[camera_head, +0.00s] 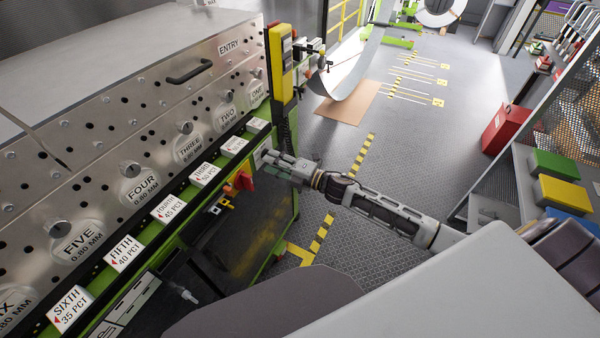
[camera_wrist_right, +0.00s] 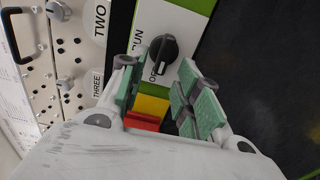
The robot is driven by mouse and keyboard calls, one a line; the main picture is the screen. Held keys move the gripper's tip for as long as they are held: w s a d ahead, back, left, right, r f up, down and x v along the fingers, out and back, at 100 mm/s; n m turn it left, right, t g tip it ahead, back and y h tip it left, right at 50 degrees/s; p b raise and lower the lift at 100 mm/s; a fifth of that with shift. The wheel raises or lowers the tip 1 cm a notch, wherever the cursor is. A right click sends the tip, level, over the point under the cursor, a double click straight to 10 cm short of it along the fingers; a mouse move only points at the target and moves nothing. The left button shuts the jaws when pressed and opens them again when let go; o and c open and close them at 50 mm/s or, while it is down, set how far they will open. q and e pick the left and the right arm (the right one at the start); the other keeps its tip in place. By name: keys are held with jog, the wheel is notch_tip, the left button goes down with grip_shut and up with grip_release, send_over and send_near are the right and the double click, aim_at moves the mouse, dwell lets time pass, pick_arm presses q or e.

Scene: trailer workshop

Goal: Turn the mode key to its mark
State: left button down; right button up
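The mode key is a black rotary knob (camera_wrist_right: 163,52) on a white plate (camera_wrist_right: 182,22) in the right wrist view, with the lettering "RUN" and part of "OFF" beside it. My right gripper (camera_wrist_right: 156,68) is open, its green-padded fingers apart, with the knob showing in the gap just beyond the fingertips. I cannot tell whether either finger touches it. In the head view my right gripper (camera_head: 270,162) is at the machine's front rail, hiding the knob. My left gripper is not in view.
A red handle (camera_head: 243,180) on the machine front sits just below-left of my gripper, with a yellow part by it. White numbered labels run along the green rail (camera_head: 150,188). A yellow post box (camera_head: 281,62) stands above.

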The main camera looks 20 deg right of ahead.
jog(key=v, duration=1.1)
dwell(0.6)
dwell(0.8)
